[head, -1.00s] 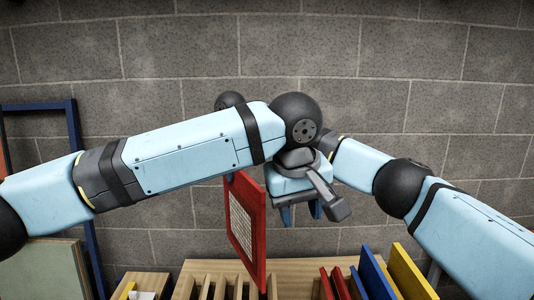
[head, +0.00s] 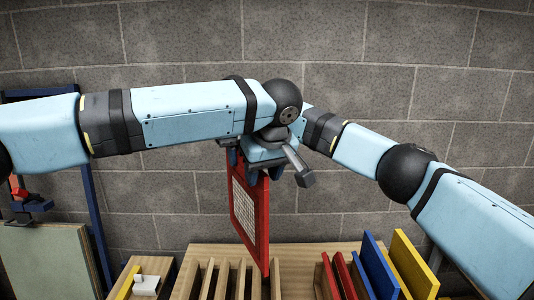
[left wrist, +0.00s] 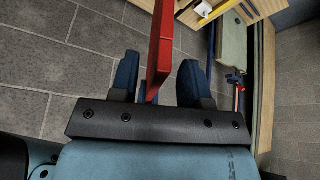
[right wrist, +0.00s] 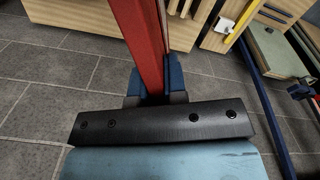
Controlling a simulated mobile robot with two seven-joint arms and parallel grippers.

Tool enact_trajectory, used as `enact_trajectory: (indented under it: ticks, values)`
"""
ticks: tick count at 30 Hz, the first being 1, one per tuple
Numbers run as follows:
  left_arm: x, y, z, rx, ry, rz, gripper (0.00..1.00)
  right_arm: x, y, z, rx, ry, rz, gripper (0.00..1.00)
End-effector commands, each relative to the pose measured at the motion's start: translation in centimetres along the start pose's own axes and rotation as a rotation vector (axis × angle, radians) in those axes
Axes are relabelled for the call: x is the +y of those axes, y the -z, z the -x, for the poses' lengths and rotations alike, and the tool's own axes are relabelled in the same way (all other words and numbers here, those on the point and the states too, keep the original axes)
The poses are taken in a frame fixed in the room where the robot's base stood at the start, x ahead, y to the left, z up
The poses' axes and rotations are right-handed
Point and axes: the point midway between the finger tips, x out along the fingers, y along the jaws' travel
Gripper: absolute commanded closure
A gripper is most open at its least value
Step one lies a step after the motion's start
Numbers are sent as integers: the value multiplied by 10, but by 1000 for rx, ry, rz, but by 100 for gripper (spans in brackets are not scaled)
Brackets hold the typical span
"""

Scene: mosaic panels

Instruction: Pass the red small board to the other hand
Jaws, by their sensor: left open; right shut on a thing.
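The red small board (head: 249,215) has a red frame and a pale mosaic face. It hangs upright in the middle of the head view, above the wooden rack. My right gripper (right wrist: 155,82) is shut on its upper edge; in the head view it is mostly hidden behind my left arm. My left gripper (head: 262,172) is at the board's top, open. In the left wrist view the board (left wrist: 161,48) stands between the left gripper's (left wrist: 160,78) two blue fingers, with a gap visible on the right side.
A slotted wooden rack (head: 205,262) stands below the board. Red, blue (head: 374,268) and yellow (head: 412,264) boards stand at its right. At left are a blue frame (head: 97,215), a greenish panel (head: 45,262) and a small white object (head: 147,285). A block wall is behind.

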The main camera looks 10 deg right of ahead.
Motion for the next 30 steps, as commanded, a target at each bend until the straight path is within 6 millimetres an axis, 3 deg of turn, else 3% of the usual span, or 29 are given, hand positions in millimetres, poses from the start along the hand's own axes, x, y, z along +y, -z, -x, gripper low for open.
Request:
enact_trajectory:
  ticks: [6, 17, 18, 23, 26, 27, 30]
  values:
    - [0, 0, -25, 0, 0, 0, 57, 0, 0, 1, 1, 0, 0, 100]
    - [0, 0, -31, 1, 0, 0, 57, 0, 0, 1, 1, 0, 0, 100]
    - [0, 0, -31, 1, 0, 0, 60, 0, 0, 1, 1, 0, 0, 100]
    - [0, 0, -31, 1, 0, 0, 96, 0, 0, 1, 1, 0, 0, 100]
    - [0, 0, -31, 1, 0, -1, 100, 0, 0, 1, 1, 0, 0, 100]
    - [0, 1, -30, 2, -1, 0, 100, 0, 0, 1, 1, 0, 0, 85]
    - [0, 1, -30, 2, -1, 0, 100, 0, 0, 1, 1, 0, 0, 62]
